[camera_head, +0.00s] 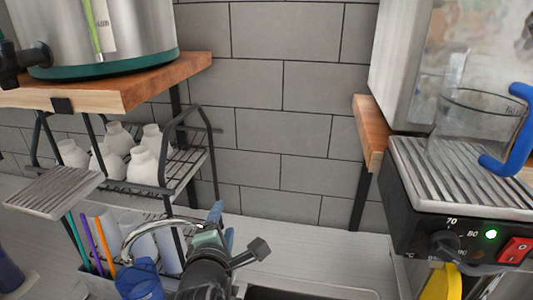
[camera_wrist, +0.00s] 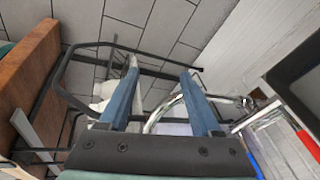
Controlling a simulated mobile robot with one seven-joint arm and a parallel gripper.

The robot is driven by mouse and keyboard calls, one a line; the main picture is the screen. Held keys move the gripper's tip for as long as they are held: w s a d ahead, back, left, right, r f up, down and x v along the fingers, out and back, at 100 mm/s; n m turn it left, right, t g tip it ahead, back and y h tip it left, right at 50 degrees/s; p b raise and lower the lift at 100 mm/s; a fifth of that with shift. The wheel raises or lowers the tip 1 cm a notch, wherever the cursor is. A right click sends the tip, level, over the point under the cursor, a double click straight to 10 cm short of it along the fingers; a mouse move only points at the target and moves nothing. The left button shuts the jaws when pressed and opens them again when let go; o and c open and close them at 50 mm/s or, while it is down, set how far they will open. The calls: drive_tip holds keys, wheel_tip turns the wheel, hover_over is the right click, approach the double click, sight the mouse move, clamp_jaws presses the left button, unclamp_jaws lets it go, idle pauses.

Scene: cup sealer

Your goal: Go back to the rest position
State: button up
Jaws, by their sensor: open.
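My gripper (camera_head: 223,222) is at the lower middle of the head view, above the pale counter and to the right of the wire rack. Its two blue fingers also show in the wrist view (camera_wrist: 160,70). They are spread apart, with nothing held between them. The rack and a curved chrome pipe show behind and between the fingers there; I cannot tell how close they are. My wrist covers part of the counter in the head view.
A black wire rack (camera_head: 187,165) with white bottles stands left, under a wooden shelf (camera_head: 150,82) bearing a steel dispenser (camera_head: 100,30). A chrome pipe (camera_head: 150,226) and straws are below. Right, a machine (camera_head: 460,235) bears a glass jug (camera_head: 465,120). Counter (camera_head: 340,255) between is mostly clear.

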drive_tip(key=s+d+r+m+t+b, duration=0.25)
drive_tip(key=r+m, duration=0.35)
drive_tip(key=r, duration=0.4)
drive_tip(key=s+d+r+m+t+b, duration=0.15)
drive_tip(key=r+m+t, duration=0.3)
drive_tip(key=r, duration=0.55)
drive_tip(key=s+d+r+m+t+b, duration=0.1)
drive_tip(key=s+d+r+m+t, duration=0.1)
drive_tip(key=s+r+m, duration=0.3)
drive_tip(key=s+d+r+m+t+b, duration=0.1)
drive_tip(key=s+d+r+m+t, duration=0.2)
drive_tip(key=s+r+m, duration=0.3)
drive_tip(key=s+r, duration=0.3)
drive_tip(key=s, duration=0.1)
drive_tip(key=shift+s+t+b, duration=0.35)
drive_tip(key=shift+t+b, duration=0.05)
